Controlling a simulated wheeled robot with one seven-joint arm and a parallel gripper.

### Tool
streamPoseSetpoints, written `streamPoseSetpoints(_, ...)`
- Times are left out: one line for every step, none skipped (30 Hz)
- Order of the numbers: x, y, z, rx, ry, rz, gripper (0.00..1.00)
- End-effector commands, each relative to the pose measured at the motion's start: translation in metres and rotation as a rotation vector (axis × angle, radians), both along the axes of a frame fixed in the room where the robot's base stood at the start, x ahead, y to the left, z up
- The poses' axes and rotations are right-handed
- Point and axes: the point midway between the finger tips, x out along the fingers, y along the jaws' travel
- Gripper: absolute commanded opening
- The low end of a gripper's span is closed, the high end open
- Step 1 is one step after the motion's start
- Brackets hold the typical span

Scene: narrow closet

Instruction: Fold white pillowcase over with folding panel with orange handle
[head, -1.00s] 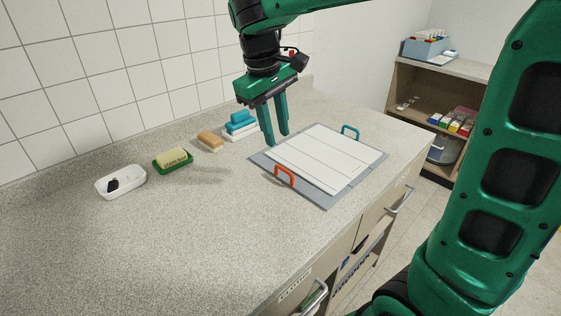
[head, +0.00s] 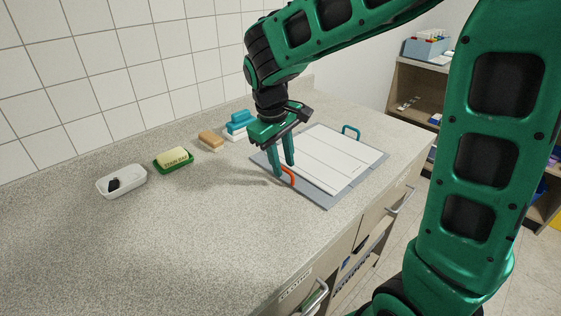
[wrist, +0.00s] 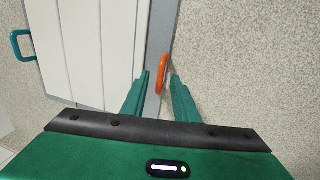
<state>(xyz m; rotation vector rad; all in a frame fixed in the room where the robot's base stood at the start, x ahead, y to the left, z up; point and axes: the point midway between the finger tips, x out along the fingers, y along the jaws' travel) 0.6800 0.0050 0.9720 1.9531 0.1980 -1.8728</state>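The white pillowcase (head: 335,158) lies flat on the grey folding board (head: 318,196) on the counter. The orange handle (head: 290,176) stands at the board's near-left edge, and a teal handle (head: 351,131) at the far edge. My gripper (head: 283,171) is open and low at the orange handle, partly covering it in the head view. In the wrist view the orange handle (wrist: 163,74) shows ahead of the gap between my open fingertips (wrist: 160,80), with a finger on each side. I cannot tell whether they touch it. The pillowcase (wrist: 95,50) is left of it.
A white dish (head: 121,182) with a dark item, a yellow sponge on a green tray (head: 173,160), a tan brush (head: 211,140) and stacked blue and white blocks (head: 238,124) stand along the back of the counter. The left foreground is clear.

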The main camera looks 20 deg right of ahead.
Motion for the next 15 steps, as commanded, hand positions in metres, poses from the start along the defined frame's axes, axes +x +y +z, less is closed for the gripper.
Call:
streamPoseSetpoints(0.0000,0.0000,0.0000,0.000,0.000,0.000,0.27)
streamPoseSetpoints(0.0000,0.0000,0.0000,0.000,0.000,0.000,0.27)
streamPoseSetpoints(-0.0001,0.0000,0.0000,0.000,0.000,0.000,0.27)
streamPoseSetpoints(-0.0001,0.0000,0.0000,0.000,0.000,0.000,0.25)
streamPoseSetpoints(-0.0001,0.0000,0.0001,0.000,0.000,0.000,0.18)
streamPoseSetpoints(-0.0001,0.0000,0.0001,0.000,0.000,0.000,0.08)
streamPoseSetpoints(-0.0001,0.0000,0.0001,0.000,0.000,0.000,0.01)
streamPoseSetpoints(-0.0001,0.0000,0.0001,0.000,0.000,0.000,0.00)
streamPoseSetpoints(-0.0001,-0.0001,0.0001,0.000,0.000,0.000,0.00)
streamPoseSetpoints(-0.0001,-0.0001,0.0002,0.000,0.000,0.000,0.00)
streamPoseSetpoints(-0.0001,-0.0001,0.0002,0.000,0.000,0.000,0.00)
streamPoseSetpoints(-0.0001,-0.0001,0.0002,0.000,0.000,0.000,0.00)
streamPoseSetpoints(-0.0001,-0.0001,0.0002,0.000,0.000,0.000,0.00)
streamPoseSetpoints(-0.0001,-0.0001,0.0002,0.000,0.000,0.000,0.00)
streamPoseSetpoints(-0.0001,-0.0001,0.0002,0.000,0.000,0.000,0.00)
